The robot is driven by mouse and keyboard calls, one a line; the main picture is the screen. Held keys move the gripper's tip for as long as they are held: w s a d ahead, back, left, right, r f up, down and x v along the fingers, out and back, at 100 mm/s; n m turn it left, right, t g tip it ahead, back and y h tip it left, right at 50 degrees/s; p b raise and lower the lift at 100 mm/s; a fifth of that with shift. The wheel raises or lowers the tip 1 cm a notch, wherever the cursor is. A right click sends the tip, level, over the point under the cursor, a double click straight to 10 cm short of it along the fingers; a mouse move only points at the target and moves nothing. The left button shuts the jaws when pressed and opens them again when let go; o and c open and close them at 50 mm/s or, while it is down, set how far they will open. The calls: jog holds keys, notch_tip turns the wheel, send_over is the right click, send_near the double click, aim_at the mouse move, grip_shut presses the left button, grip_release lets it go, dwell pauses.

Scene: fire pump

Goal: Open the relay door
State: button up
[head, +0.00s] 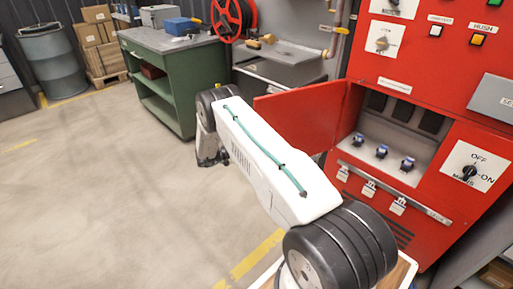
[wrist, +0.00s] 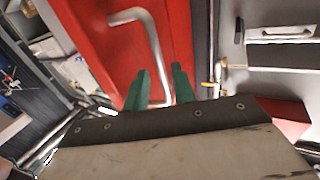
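The relay door (head: 300,116) is a red panel standing swung out to the left of the red cabinet, so its compartment is open to view. In the wrist view, the red door (wrist: 181,35) fills the upper middle and carries a bent silver handle (wrist: 152,50). My gripper (wrist: 160,68) has two green fingers, set apart on either side of the lower part of the handle. Gaps show between the fingers and the bar, and I cannot tell whether either touches it. In the head view, my gripper is hidden behind my arm.
The open compartment holds blue-topped relays (head: 382,151) and dark slots. A rotary switch (head: 469,173) is at the cabinet's right. A green workbench (head: 180,80) and a red hose reel (head: 231,17) stand behind. The floor (head: 100,180) at left is clear.

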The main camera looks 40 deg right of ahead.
jog(key=v, duration=0.4)
jog(key=shift+w+a, duration=0.2)
jog(key=shift+a, duration=0.05)
